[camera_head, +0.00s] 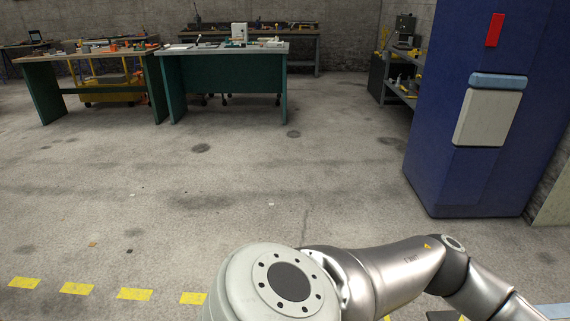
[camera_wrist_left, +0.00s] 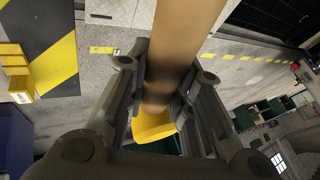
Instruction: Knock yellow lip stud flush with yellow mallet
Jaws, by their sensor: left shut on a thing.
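In the left wrist view my left gripper (camera_wrist_left: 165,100) is shut on the yellow mallet. The mallet's plain brown wooden shaft (camera_wrist_left: 182,35) runs up out of the top of the picture. A yellow part of the mallet (camera_wrist_left: 155,125) shows below, between the fingers; whether it is the head or the handle's end, I cannot tell. The yellow lip stud cannot be made out in either view. Neither gripper shows in the head view; only a grey and white arm of mine crosses its bottom right. My right gripper is not in view.
In the head view a blue cabinet (camera_head: 470,150) stands at the right and green workbenches (camera_head: 225,85) at the back. The concrete floor (camera_head: 260,170) between is mostly clear, with yellow dashes (camera_head: 135,294). A yellow box (camera_wrist_left: 12,72) and striped marking (camera_wrist_left: 52,65) show in the wrist view.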

